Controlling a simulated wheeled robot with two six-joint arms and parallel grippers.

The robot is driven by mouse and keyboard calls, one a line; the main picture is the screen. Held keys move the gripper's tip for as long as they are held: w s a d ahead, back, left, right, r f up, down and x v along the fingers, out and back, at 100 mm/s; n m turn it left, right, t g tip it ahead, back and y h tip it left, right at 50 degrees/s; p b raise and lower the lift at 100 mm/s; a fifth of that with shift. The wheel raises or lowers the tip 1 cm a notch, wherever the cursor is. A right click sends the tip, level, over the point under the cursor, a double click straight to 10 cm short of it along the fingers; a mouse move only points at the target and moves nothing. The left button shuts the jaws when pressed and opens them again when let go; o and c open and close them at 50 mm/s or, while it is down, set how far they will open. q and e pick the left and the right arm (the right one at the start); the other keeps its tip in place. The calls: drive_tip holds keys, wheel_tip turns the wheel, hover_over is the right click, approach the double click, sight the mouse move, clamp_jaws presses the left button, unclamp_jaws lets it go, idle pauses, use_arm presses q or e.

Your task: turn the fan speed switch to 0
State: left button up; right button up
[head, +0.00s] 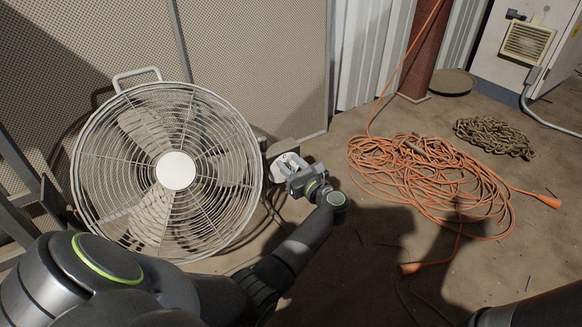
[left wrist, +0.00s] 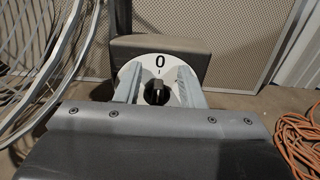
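The fan (head: 175,170) is a large white drum fan with a wire grille, standing at the left in the head view. Its speed switch is a black knob (left wrist: 156,92) on a round white dial (left wrist: 171,72) marked 0, seen in the left wrist view. The knob's raised grip points up toward the 0. My left gripper (head: 291,163) is at the right side of the fan. In the left wrist view its two fingers (left wrist: 158,88) are apart, one on each side of the knob, with gaps showing. My right gripper is out of view.
An orange extension cord (head: 430,185) lies coiled on the floor to the right, with a chain pile (head: 494,136) behind it. A rusty post (head: 421,50) and a grey cabinet (head: 487,62) stand at the back. A mesh panel (head: 260,60) is behind the fan.

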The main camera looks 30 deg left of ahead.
use_arm(q)
wheel_tip(320, 180, up, 6)
drive_tip(key=p, duration=0.3)
drive_tip(key=shift+f, duration=0.2)
